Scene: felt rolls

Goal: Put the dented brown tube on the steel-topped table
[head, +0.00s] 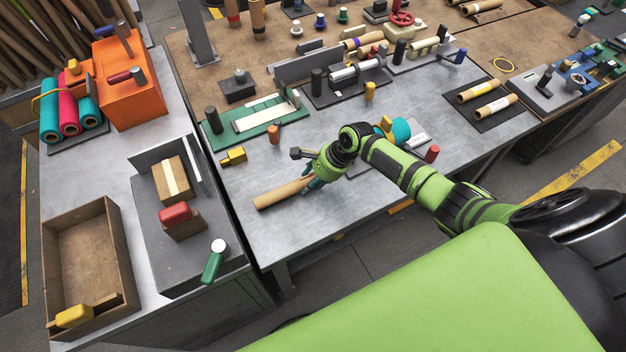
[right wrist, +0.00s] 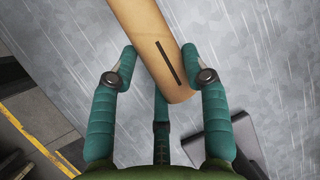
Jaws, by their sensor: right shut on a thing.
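A brown tube (head: 283,193) shows over the front left part of a steel-topped table (head: 345,208). My right gripper (head: 314,178) is at the tube's right end and shut on it. In the right wrist view the tube (right wrist: 150,38) runs between the teal fingers of the gripper (right wrist: 158,62), with a dark slot-like mark on its side. The steel surface lies below it. I cannot tell whether the tube touches the table or hangs just above it. My left gripper is not in view.
A yellow block (head: 233,156), an orange-brown cylinder (head: 273,134) and a green tray (head: 255,122) are behind the tube. A dark mat (head: 483,116) holds two other tubes at right. A wooden box (head: 107,232) stands on the left table. The steel near the front edge is clear.

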